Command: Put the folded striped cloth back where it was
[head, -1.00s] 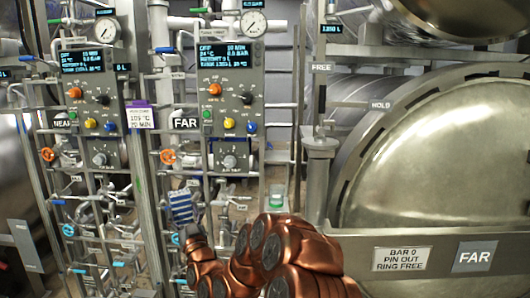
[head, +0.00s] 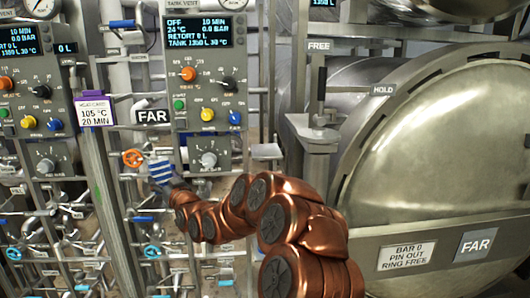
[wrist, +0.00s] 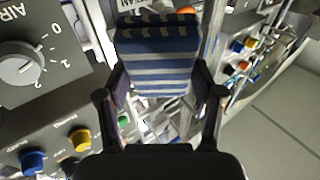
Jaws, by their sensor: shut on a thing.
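The folded cloth (wrist: 158,62), striped blue and pale grey, is held between the two dark fingers of my gripper (wrist: 161,88) in the wrist view. In the head view the cloth (head: 160,171) shows small at the end of my copper arm. It appears just below the orange handwheel (head: 133,158) and left of the FAR panel's lower knob (head: 209,160). My gripper (head: 170,180) is partly hidden there behind the cloth and my arm. I cannot tell whether the cloth touches the pipework behind it.
The FAR control panel (head: 207,75) stands above my arm, with a purple-topped card (head: 94,110) to its left. Pipes and valves crowd the lower left. A small grey ledge (head: 267,151) juts out right of the panel. The big retort door (head: 440,150) fills the right.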

